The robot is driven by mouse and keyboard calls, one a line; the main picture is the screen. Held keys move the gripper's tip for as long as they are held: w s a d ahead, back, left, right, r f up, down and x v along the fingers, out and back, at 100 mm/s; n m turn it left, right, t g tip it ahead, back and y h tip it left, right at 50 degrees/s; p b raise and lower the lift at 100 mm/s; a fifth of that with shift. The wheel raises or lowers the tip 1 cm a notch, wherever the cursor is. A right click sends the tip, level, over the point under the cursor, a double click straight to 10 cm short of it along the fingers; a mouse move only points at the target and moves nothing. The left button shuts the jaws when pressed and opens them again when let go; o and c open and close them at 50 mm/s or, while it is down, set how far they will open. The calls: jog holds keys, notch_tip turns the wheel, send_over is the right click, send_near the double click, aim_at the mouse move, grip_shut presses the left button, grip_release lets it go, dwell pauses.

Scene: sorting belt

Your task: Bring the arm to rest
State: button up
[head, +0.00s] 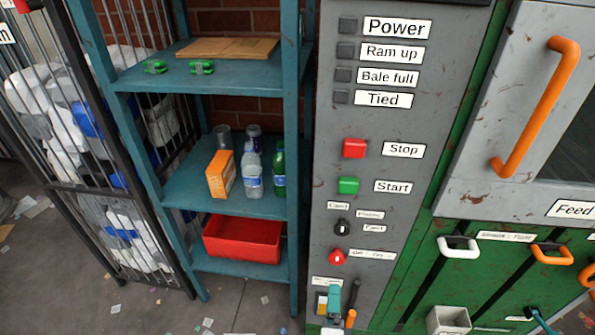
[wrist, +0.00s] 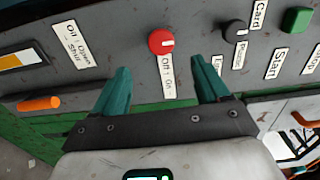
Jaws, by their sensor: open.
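My gripper (wrist: 163,70) is open and empty in the wrist view, its two teal fingers standing apart with dark mounts behind them. The fingers point at a grey control panel (wrist: 120,35). A red knob (wrist: 162,41) on that panel shows between and beyond the fingertips. I see no finger clearly touching it. In the head view the red knob (head: 337,257) is low on the panel. Teal parts show at the bottom of that view, but I cannot tell which belong to my gripper.
A black knob (head: 342,228), a green button (head: 348,186) and a red button (head: 354,148) are above the red knob. An orange handle (wrist: 38,103) is left of my fingers.

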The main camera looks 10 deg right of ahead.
jog(key=s+a+r+n+g+y, duration=0.3)
jog(key=a+r+n+g+y, duration=0.15)
jog(key=n+y, duration=0.95)
jog(key=s+d+n+g+h, duration=0.3)
jog(key=s+d+g, duration=0.3)
jog(key=s, duration=0.6)
jog(key=s+d+n+g+h, duration=0.3)
jog(key=s+d+g+h, duration=0.2)
jog(key=s+d, duration=0.5)
jog(key=s, duration=0.3)
jog(key=shift+d+n+g+h, duration=0.2)
jog(key=shift+n+g+h, duration=0.1)
jog(key=shift+n+g, duration=0.1)
jog(key=shift+w, duration=0.1)
